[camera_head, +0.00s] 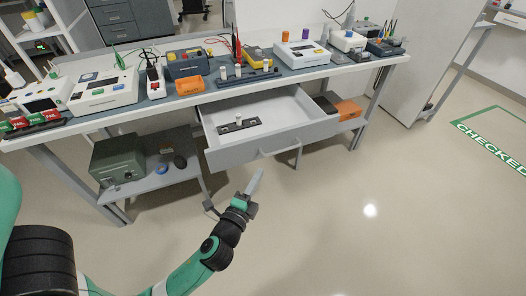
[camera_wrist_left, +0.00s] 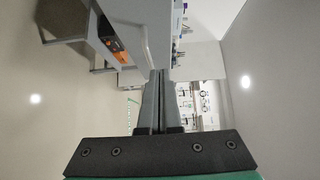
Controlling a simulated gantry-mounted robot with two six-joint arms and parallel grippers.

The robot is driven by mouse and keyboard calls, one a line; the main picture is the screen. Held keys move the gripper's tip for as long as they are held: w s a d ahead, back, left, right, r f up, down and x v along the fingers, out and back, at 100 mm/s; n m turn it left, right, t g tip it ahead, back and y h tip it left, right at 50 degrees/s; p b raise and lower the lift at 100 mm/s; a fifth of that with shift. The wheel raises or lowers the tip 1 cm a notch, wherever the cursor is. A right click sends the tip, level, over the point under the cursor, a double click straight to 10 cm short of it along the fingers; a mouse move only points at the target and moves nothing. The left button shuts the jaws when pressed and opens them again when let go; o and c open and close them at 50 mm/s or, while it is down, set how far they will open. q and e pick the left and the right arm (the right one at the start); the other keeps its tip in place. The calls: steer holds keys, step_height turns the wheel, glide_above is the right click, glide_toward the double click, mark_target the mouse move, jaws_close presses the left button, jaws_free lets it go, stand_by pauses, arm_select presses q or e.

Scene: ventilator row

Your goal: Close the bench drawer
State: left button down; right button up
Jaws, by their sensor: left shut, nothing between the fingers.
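The bench drawer (camera_head: 232,158) is pulled well out from under the bench, in the middle of the head view. A dark strip with a small pale piece on it (camera_head: 238,125) lies inside. A grey bar handle (camera_head: 284,151) sticks out from its front. My left gripper (camera_head: 257,174) is shut and empty, in front of the drawer and apart from the front panel, left of the handle in the picture. The left wrist view shows its fingers (camera_wrist_left: 158,75) together, with a light grey panel beyond. My right gripper is not in view.
The bench top (camera_head: 345,68) carries several devices and small parts. A lower shelf (camera_head: 150,181) holds a green-grey box (camera_head: 130,163) at left. An orange bin (camera_head: 347,109) sits right of the drawer. The floor in front is clear.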

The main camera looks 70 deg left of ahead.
mark_target(267, 141)
arm_select(q)
steer(key=shift+s+a+x, duration=0.3)
steer(key=shift+x, duration=1.5)
steer(key=shift+s+a+x, duration=0.3)
steer(key=shift+a+x, duration=0.05)
steer(key=shift+x, duration=1.45)
steer(key=shift+s+a+x, duration=0.3)
steer(key=shift+x, duration=1.5)
steer(key=shift+a+p, duration=0.1)
steer(key=shift+p, duration=0.2)
